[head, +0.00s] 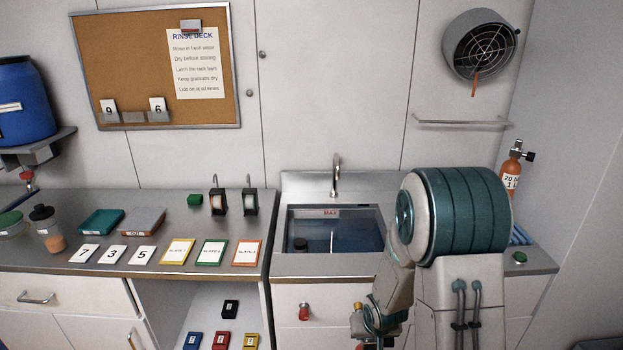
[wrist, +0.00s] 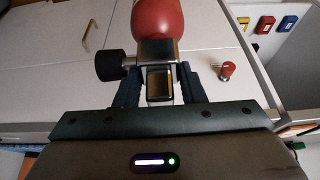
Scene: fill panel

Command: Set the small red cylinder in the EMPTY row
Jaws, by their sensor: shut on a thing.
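In the wrist view, my gripper (wrist: 158,90) is shut on the metal valve of a small red cylinder (wrist: 157,18). A black knob (wrist: 110,66) sticks out to the left of the valve, and the far end of the cylinder runs out of the picture. In the head view my gripper is hidden low behind my arm, and I cannot make out the held cylinder there. An orange-red cylinder (head: 511,174) with a white label stands at the right end of the counter. No row marked EMPTY can be read in either view.
A sink (head: 335,240) sits in the counter. Number cards (head: 112,254) and yellow, green and orange framed cards (head: 212,252) lie to its left. An open shelf below holds coloured blocks (head: 222,340). A red knob (head: 304,312) projects from the cabinet front, near my gripper.

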